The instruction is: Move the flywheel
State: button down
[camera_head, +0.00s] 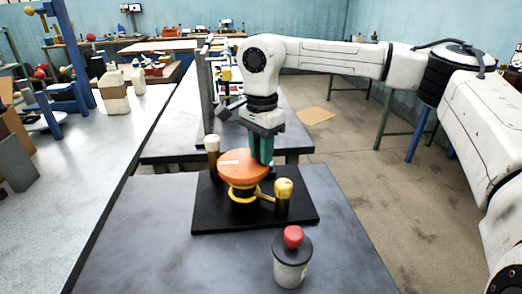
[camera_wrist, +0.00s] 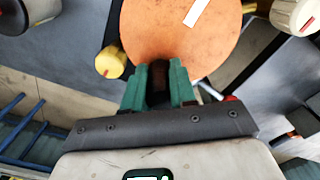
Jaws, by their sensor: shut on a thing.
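The flywheel (camera_head: 240,165) is an orange disc with a white stripe, lying about level over a yellow ring-shaped mount (camera_head: 243,193) on a black base plate (camera_head: 300,217). My gripper (camera_head: 262,160) points down at the disc's far right edge, its green fingers shut. In the wrist view, my gripper (camera_wrist: 159,88) has a dark brown upright piece between its fingers, at the rim of the orange flywheel (camera_wrist: 180,35). This piece looks like the flywheel's handle; its lower part is hidden.
Posts with a cream knob (camera_head: 212,143) and a yellow knob (camera_head: 284,188) stand close beside the disc. A grey canister with a red knob (camera_head: 293,237) stands near the front. The grey tabletop (camera_head: 150,235) is clear at left. Another bench lies behind.

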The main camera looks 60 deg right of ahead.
jog(key=shift+w+d+r, duration=0.1)
dwell(0.5)
jog(key=c, duration=0.9)
grip_release()
notch_tip(320, 180, up, 11)
jog(key=shift+f, duration=0.15)
